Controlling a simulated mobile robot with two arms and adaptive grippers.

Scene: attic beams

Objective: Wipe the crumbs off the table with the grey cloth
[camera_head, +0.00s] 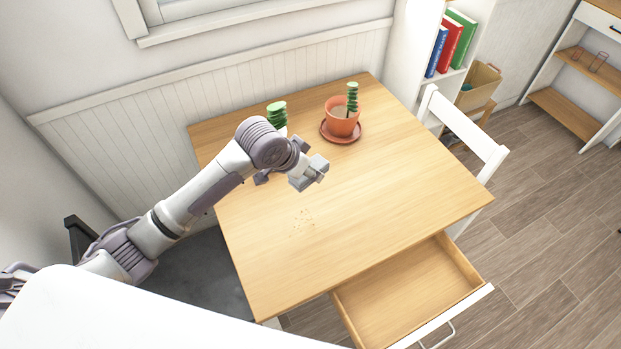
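My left arm reaches in from the left. Its gripper (306,172) is over the table, above and behind the crumbs in the picture. The gripper's fingers are small and partly hidden by the wrist, so I cannot tell whether they are open or shut. My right gripper is not in view.
A potted plant (342,121) on a saucer stands at the table's back. Another green plant (277,113) is partly hidden behind my arm. An open, empty drawer (405,293) juts from the table's front. A white chair (468,137) stands right. The table's right side is clear.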

